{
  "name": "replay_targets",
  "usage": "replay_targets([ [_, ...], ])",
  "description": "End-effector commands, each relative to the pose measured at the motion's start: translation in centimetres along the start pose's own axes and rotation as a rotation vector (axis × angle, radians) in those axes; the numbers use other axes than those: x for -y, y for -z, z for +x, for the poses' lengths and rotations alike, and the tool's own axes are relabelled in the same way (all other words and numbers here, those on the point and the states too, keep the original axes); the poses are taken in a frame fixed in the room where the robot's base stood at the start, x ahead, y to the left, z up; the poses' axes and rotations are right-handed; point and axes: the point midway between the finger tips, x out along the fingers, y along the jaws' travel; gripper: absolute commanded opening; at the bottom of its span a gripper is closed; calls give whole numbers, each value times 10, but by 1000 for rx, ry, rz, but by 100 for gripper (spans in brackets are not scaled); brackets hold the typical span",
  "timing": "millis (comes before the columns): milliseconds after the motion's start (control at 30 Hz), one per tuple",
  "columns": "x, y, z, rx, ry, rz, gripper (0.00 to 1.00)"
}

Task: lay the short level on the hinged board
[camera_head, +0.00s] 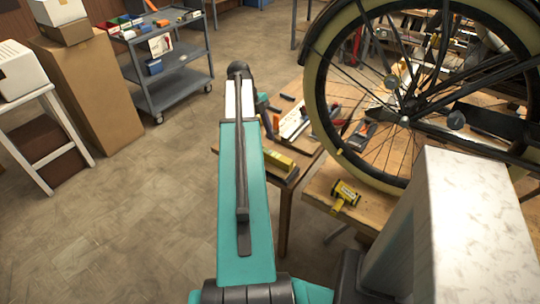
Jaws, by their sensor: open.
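A short yellow and black piece (345,196), which looks like the short level, lies on a wooden surface (318,188) at the near edge of the work area, below the wheel. I cannot tell whether this surface is the hinged board, as no hinge shows. A longer yellow bar (279,162) lies on the wooden top to its left, partly behind my teal arm. My gripper does not show; my raised arm link fills the middle of the view and hides what is behind it.
A large spoked wheel (312,95) with a cream tyre stands over a bench with scattered tools (292,122). A grey shelf cart (180,95), a cardboard box (95,95) and a white stool (48,125) stand at left. The floor (110,220) at lower left is clear.

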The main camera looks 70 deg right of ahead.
Motion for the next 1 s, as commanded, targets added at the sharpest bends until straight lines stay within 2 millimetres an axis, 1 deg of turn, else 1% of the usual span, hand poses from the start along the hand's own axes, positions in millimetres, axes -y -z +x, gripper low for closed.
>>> replay_targets([
  [33, -1, 1, 5, -1, -2, 0, 47],
  [100, -1, 1, 10, -1, -2, 0, 47],
  [200, 0, 0, 14, 0, -1, 0, 47],
  [667, 0, 1, 17, 0, 0, 0, 47],
  [867, -2, 3, 31, -1, -2, 0, 47],
  [1000, -2, 4, 44, -2, -2, 0, 47],
])
